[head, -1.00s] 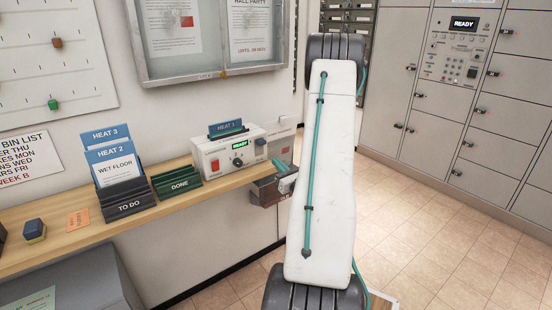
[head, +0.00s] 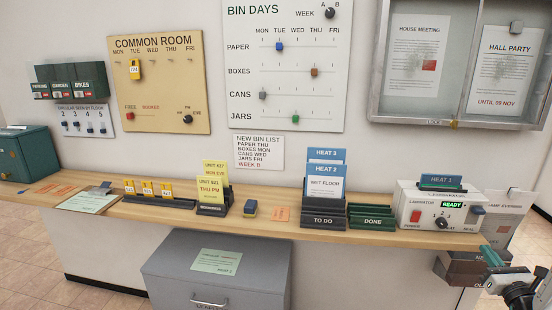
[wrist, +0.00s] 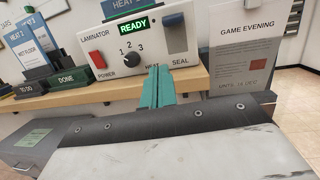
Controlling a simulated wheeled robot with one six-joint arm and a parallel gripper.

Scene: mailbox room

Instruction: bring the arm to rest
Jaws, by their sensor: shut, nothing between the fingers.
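My gripper (wrist: 157,74) shows in the wrist view as two teal fingers pressed together, with nothing between them. They point toward the front of the laminator (wrist: 140,45), below its dial. In the head view my gripper (head: 488,250) is at the lower right, near the shelf's right end and by the laminator (head: 440,208). Most of my arm is outside the head picture; only a part shows at the right edge. I cannot tell whether the fingertips touch anything.
The wooden shelf (head: 265,226) holds the TO DO rack (head: 322,220), the DONE rack (head: 372,222) and several smaller things. A dark two-part tray (head: 470,268) hangs below its right end. A grey lidded bin (head: 215,265) stands under the shelf. Tiled floor shows at the left.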

